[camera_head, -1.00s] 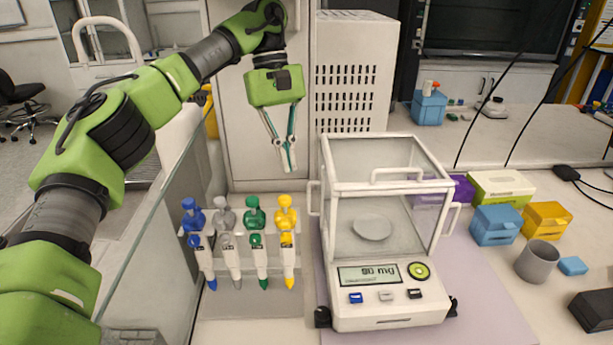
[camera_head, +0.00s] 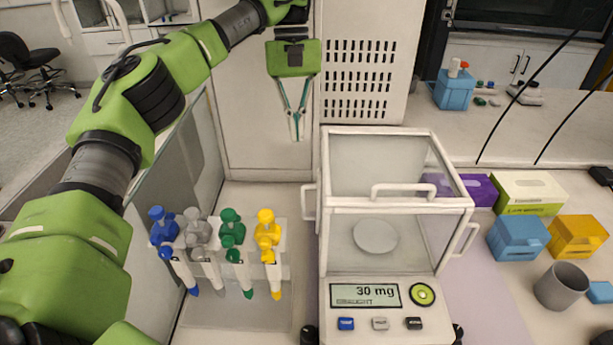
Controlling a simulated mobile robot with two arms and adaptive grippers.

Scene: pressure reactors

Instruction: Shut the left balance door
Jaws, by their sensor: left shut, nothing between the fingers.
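The balance (camera_head: 375,280) is a white box with clear panels and a round pan (camera_head: 376,236) inside. Its display (camera_head: 365,294) reads 30 mg. The left balance door is seen nearly edge-on; its white handle (camera_head: 308,203) stands out from the left side. This handle sits farther back than the right door's handle (camera_head: 468,240). How far the left door is open I cannot tell. My left gripper (camera_head: 296,136) is shut and empty, pointing down behind and above the left handle, apart from the balance. My right gripper is not in view.
A rack of several coloured pipettes (camera_head: 218,240) stands close left of the balance. A vented white cabinet (camera_head: 362,75) is behind it. Blue (camera_head: 518,237) and yellow (camera_head: 578,236) boxes and a grey cup (camera_head: 561,286) stand to the right.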

